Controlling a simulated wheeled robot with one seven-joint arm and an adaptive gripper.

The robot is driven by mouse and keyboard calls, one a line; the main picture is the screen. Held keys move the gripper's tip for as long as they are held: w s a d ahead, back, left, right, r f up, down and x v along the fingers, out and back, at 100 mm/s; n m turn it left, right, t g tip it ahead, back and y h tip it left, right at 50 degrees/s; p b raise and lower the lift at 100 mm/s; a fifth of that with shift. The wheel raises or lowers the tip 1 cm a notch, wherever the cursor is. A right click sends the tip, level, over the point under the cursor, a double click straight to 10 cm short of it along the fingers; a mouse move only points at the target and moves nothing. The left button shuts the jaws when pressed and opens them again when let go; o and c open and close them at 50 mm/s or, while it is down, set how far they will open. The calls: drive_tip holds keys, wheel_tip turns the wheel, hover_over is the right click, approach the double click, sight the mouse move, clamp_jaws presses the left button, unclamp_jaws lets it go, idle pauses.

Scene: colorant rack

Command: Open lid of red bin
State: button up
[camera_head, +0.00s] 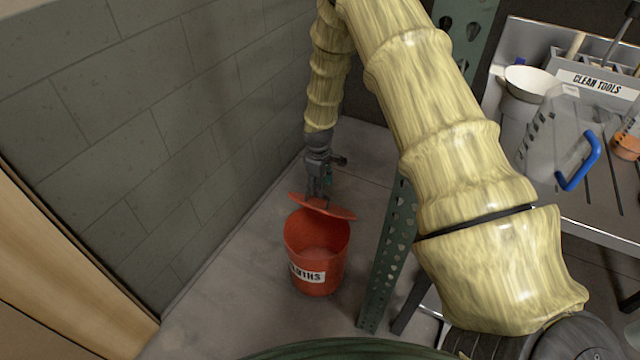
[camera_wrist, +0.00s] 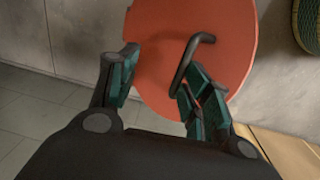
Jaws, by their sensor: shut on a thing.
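The red bin (camera_head: 323,287) stands on the floor with its mouth uncovered at the front. Its round red lid (camera_head: 342,212) is tilted above the bin's back rim; whether it touches the rim is unclear. My gripper (camera_head: 316,190) is above the lid, shut on its handle. In the wrist view, the lid (camera_wrist: 160,25) fills the upper middle, with its dark bent handle (camera_wrist: 188,55) at the right finger of my gripper (camera_wrist: 160,68). The exact grip contact is partly hidden.
A grey block wall (camera_head: 150,130) runs along the left. A green perforated post (camera_head: 385,265) stands close right of the bin. A metal bench (camera_head: 600,205) at right carries a clear jug (camera_head: 560,130) and a "CLEAN TOOLS" holder (camera_head: 597,82). Floor is free in front of the bin.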

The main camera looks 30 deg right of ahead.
wheel_tip(320, 180, up, 12)
drive_tip(key=shift+s+a, duration=0.2)
drive_tip(key=shift+a, duration=0.05)
idle(0.4)
